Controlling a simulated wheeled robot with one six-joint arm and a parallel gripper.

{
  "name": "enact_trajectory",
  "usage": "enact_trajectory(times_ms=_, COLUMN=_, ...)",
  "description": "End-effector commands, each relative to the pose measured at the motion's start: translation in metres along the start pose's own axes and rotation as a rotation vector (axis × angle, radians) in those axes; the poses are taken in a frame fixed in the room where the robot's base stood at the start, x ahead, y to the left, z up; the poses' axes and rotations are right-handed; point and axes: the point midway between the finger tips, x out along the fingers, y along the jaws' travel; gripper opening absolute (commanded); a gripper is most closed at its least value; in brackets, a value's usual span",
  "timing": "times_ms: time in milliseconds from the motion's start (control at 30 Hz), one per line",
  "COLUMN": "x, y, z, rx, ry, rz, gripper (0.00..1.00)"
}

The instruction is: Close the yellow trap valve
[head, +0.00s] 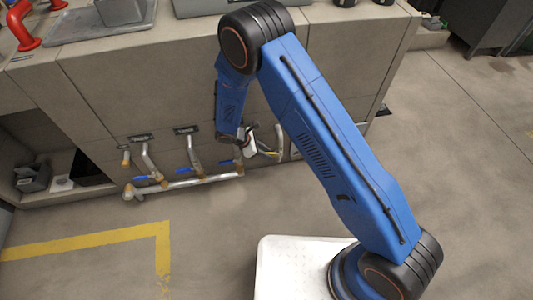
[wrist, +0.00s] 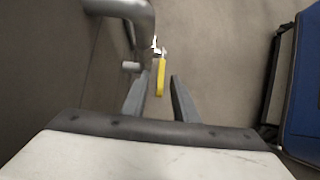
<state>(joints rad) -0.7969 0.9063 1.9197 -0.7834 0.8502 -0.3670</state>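The yellow trap valve handle (wrist: 161,77) is a narrow lever in the wrist view, hanging from a small metal valve (wrist: 157,48) beside a grey pipe. In the head view only a small bit of the yellow handle (head: 268,153) shows, right beside my gripper. My gripper (wrist: 158,78) is open, its two dark fingers apart.
A large grey pipe (wrist: 127,10) and the wall are close on the left of the wrist view. In the head view, a low manifold pipe (head: 185,184) with several blue-handled valves (head: 142,178) runs along the concrete block. Open floor lies in front, with a yellow line (head: 85,241).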

Motion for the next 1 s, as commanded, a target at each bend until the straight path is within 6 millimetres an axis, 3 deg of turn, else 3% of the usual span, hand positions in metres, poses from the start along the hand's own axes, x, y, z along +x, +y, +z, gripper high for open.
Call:
enact_trajectory(times_ms=167, x=-0.021, y=0.001, z=0.000, rx=0.000, ry=0.002, rz=0.003, gripper=0.27)
enact_trajectory(times_ms=800, x=-0.144, y=0.000, z=-0.001, rx=0.001, ry=0.002, rz=0.003, gripper=0.27)
enact_trajectory(times_ms=1000, x=-0.166, y=0.000, z=-0.001, rx=-0.001, ry=0.001, rz=0.002, gripper=0.27)
